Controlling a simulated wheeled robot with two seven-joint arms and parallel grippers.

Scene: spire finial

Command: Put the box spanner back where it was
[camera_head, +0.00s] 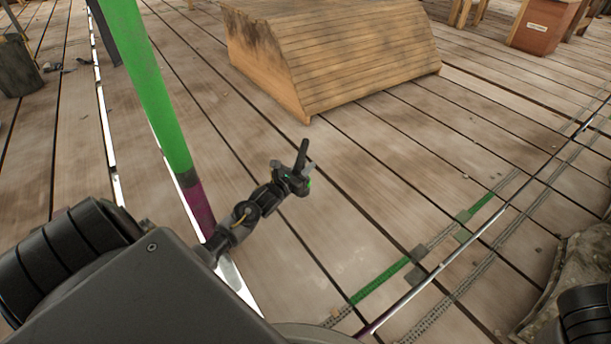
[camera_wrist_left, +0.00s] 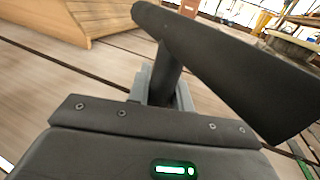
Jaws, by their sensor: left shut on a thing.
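My left gripper (camera_head: 292,181) reaches out over the plank floor in the head view and is shut on the box spanner (camera_head: 301,154). The spanner is dark and sticks up from the jaws, slightly tilted. In the left wrist view the spanner (camera_wrist_left: 225,62) looms large as a thick dark bar across the upper right, with a dark shaft running down into the grey fingers (camera_wrist_left: 162,92). The part between the fingers is hidden. My right gripper is not in view.
A slanted wooden plank structure (camera_head: 345,55) stands on the floor beyond the gripper. A green and purple pole (camera_head: 150,85) rises at left. Green and grey strips (camera_head: 380,284) lie at lower right. A reddish box (camera_head: 541,27) is far right. Bare planks lie between.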

